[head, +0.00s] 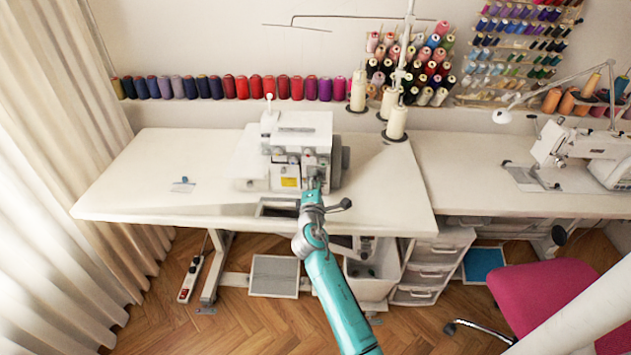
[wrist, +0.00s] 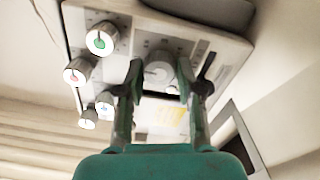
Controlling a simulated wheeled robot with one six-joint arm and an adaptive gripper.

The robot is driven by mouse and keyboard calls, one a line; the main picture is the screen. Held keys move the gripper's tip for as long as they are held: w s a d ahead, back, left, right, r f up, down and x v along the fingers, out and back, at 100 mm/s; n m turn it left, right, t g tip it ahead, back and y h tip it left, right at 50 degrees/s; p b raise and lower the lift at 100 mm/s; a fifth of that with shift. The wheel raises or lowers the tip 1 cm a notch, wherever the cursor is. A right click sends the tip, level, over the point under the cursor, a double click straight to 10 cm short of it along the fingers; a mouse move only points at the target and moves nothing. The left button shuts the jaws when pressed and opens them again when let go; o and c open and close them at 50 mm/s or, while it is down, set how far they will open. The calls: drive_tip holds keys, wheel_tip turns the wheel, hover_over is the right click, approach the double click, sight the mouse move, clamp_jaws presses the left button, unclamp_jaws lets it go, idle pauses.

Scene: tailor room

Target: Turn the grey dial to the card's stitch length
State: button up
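The grey dial (wrist: 158,74) is on the front of the white sewing machine (head: 297,135). My gripper (wrist: 160,68) has one finger on each side of the dial in the wrist view; the fingers are apart, and I cannot tell whether they touch it. In the head view my gripper (head: 314,185) is at the machine's lower front right and hides the dial. A small pale card (head: 182,186) with a blue mark lies on the table to the left; its writing is too small to read. The dial's marks are blurred.
Several knobs with coloured centres, one green (wrist: 100,41), sit left of the dial. A dark lever (wrist: 206,68) is close to my right finger. A yellow label (wrist: 172,122) is below the dial. The white table (head: 150,160) is mostly clear on the left.

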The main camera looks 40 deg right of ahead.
drive_tip(key=shift+o, duration=1.3)
drive_tip(key=shift+s+a, duration=0.1)
drive_tip(key=v, duration=1.1)
drive_tip(key=shift+s+a, duration=0.25)
drive_tip(key=shift+s, duration=0.05)
